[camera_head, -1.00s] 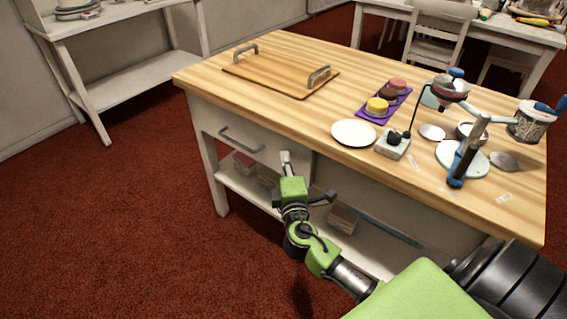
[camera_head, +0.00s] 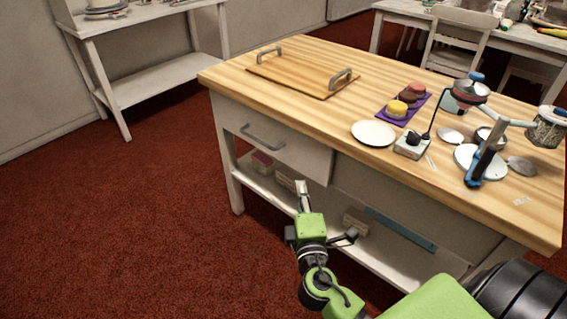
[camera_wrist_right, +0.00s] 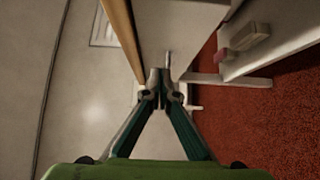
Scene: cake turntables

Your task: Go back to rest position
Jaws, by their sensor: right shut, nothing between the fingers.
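My right gripper (camera_head: 302,190) is in front of the wooden-topped table (camera_head: 230,80), below its top and near the drawer (camera_head: 270,139). In the right wrist view its fingertips (camera_wrist_right: 161,77) meet, with nothing between them. The drawer handle (camera_head: 262,137) is to the upper left of the gripper in the head view, apart from it. My left gripper is not in view.
On the table are a wooden tray with handles (camera_head: 300,76), a white plate (camera_head: 373,133), a purple mat with cakes (camera_head: 391,113) and a small stand (camera_head: 481,162). Boxes sit on the lower shelf (camera_head: 385,260). Red carpet (camera_head: 120,230) is clear to the left.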

